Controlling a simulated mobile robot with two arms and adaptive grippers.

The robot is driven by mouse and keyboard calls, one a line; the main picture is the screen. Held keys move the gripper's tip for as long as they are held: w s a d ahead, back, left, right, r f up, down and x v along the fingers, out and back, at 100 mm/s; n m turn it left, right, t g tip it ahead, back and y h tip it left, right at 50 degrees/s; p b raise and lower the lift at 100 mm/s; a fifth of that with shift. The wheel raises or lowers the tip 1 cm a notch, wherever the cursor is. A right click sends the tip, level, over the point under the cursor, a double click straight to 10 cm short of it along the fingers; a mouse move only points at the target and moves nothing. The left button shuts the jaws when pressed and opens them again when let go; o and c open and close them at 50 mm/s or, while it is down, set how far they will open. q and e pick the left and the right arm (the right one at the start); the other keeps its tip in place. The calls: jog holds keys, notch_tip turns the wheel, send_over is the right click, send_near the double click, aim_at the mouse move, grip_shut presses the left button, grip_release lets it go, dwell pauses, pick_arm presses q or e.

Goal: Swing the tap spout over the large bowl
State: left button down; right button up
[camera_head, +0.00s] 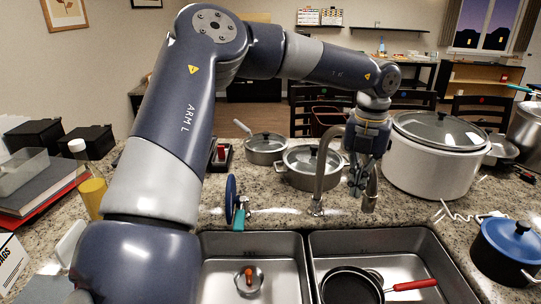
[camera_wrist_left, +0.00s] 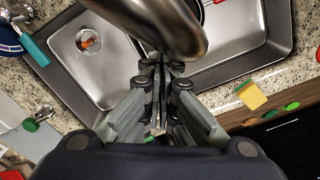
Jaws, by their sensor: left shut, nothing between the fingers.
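The tap (camera_head: 325,160) is a curved metal spout rising behind the sink. Its arch leans right and its open end hangs near the right basin's back edge. My left gripper (camera_head: 357,192) is shut and empty, beside the hanging end of the spout; whether they touch I cannot tell. In the left wrist view the spout (camera_wrist_left: 165,28) looms large just beyond my closed fingers (camera_wrist_left: 160,118). A dark pan (camera_head: 350,290) with a red handle stands in the right basin, partly covering another round vessel. I cannot identify a large bowl for certain.
The double sink (camera_head: 306,262) has a divider between its basins. A large white stockpot (camera_head: 430,165) stands right of the tap, lidded pots (camera_head: 305,168) behind it, and a blue-lidded pot (camera_head: 508,250) at right.

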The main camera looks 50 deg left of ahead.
pick_arm(q)
jog(key=w, duration=0.1)
jog(key=w+d+p, duration=0.1)
jog(key=shift+w+r+p, duration=0.15)
jog(key=shift+w+p, duration=0.15)
jog(key=shift+w, duration=0.05)
jog(key=shift+w+d+p, duration=0.2)
jog(key=shift+w+p, duration=0.3)
jog(key=shift+p, duration=0.15)
jog(key=shift+w+d+p, duration=0.15)
jog(key=shift+w+p, duration=0.35)
jog(key=shift+p, duration=0.1)
jog(key=shift+f, duration=0.2)
jog(key=shift+s+a+f+b, duration=0.1)
jog(key=shift+s+b, duration=0.6)
jog(key=shift+b, duration=0.2)
jog(key=shift+s+a+b, duration=0.1)
jog(key=shift+s+b, duration=0.3)
jog(key=shift+s, duration=0.4)
notch_tip(320, 180, up, 8)
jog(key=p, duration=0.5)
send_over(373, 178)
jog(key=s, duration=0.2)
jog(key=shift+w+a, duration=0.1)
jog(key=shift+w, duration=0.05)
pick_arm(e)
notch_tip(373, 178, up, 6)
jog(key=d, duration=0.1)
jog(key=shift+w+d, duration=0.15)
jog(key=shift+w, duration=0.2)
